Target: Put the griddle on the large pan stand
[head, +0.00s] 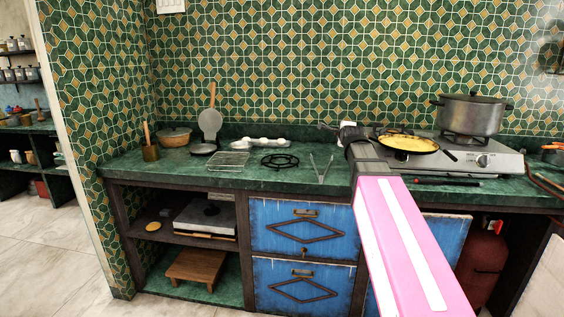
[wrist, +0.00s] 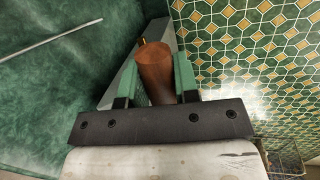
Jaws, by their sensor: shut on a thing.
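My gripper (wrist: 156,66) is shut on a brown, round wooden handle (wrist: 155,82) between its green fingers in the wrist view. What the handle belongs to is hidden. In the head view, my gripper is above the counter just left of the hotplate (head: 478,160). A flat black round pan (head: 408,150), which looks like the griddle, carries a flat yellow round (head: 406,142) at the hotplate's left side. Whether it touches the burner is unclear. A black ring-shaped pan stand (head: 280,161) lies loose on the counter to the left.
A lidded grey pot (head: 470,116) stands on the hotplate's back right. Tongs (head: 321,168) and a wire rack (head: 229,161) lie on the green counter (head: 190,178). A grey disc (head: 210,121) leans near the tiled wall. A clay pot (head: 174,137) stands far left.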

